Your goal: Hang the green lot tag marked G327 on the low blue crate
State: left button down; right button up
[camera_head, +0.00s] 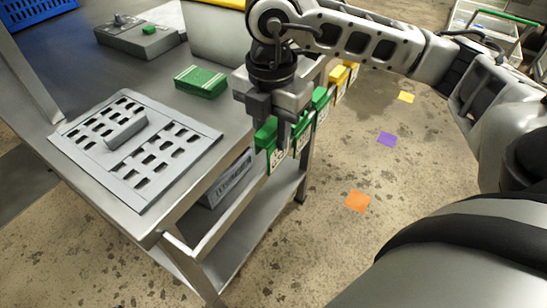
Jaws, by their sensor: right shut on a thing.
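My right gripper (277,128) is at the right edge of the steel table, pointing down and shut on a green tag (266,134). This tag is at the near end of a row of tags along the table's side; the gripper partly covers it. Further green tags (320,108) hang just beyond it, with white marked faces. Their markings are too small to read, so I cannot tell which is G327. A blue crate (38,12) shows in part at the top left; I cannot tell if it is the low one. My left gripper is not in view.
The table holds a grey slotted plate (176,183) with a handle, a green box (201,82) and a grey device (135,38). Yellow tags (338,78) hang farther along. A grey box (228,180) sits below the tabletop. Orange (358,201) and purple (387,139) floor patches lie right.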

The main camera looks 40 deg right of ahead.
jog(key=s+d+r, duration=0.1)
jog(key=s+d, duration=0.1)
jog(key=s, duration=0.4)
jog(key=shift+s+d+r, duration=0.15)
jog(key=shift+d+r, duration=0.15)
jog(key=shift+r, duration=0.1)
dwell(0.3)
jog(key=shift+n, duration=0.3)
